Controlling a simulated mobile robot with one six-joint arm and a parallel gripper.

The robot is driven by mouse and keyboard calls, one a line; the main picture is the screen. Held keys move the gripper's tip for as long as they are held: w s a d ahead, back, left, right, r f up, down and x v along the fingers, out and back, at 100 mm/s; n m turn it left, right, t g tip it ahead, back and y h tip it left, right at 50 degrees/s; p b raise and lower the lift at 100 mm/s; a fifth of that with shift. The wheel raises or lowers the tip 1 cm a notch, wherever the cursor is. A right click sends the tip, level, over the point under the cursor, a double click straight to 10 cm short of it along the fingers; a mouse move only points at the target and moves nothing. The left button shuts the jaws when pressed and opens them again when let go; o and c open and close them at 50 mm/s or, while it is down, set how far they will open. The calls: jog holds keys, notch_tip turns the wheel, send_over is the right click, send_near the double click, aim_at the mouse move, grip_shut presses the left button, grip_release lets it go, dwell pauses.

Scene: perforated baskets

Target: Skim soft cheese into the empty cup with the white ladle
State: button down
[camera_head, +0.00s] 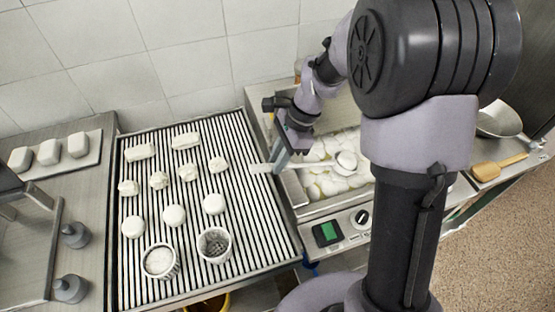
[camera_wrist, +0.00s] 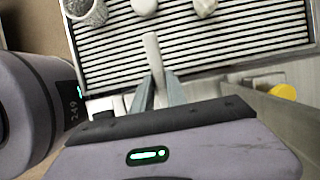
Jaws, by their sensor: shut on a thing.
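My gripper (camera_head: 283,158) is shut on the white ladle's handle at the left wall of the vat. The handle end (camera_head: 260,168) sticks out left over the slatted rack; it also shows between my fingers (camera_wrist: 156,92) in the wrist view as a pale bar (camera_wrist: 152,50). The round white ladle bowl (camera_head: 346,160) appears among white curd lumps, the soft cheese (camera_head: 326,185), in the steel vat (camera_head: 325,207). The empty cup (camera_head: 214,246), a perforated basket with a dark inside, stands on the rack. Left of it stands a cup (camera_head: 159,262) filled with white cheese.
Several cheese pieces lie on the slatted rack (camera_head: 240,215), behind the cups. A tray (camera_head: 85,160) with white blocks is at far left. A control panel (camera_head: 345,228) fronts the vat. A pan (camera_head: 498,120) and wooden paddle (camera_head: 487,171) lie right.

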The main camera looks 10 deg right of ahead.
notch_tip(320, 180, up, 13)
jog(key=h+p, duration=0.2)
jog(key=p, duration=0.8)
jog(key=shift+f+p, duration=0.15)
jog(key=shift+p, duration=0.2)
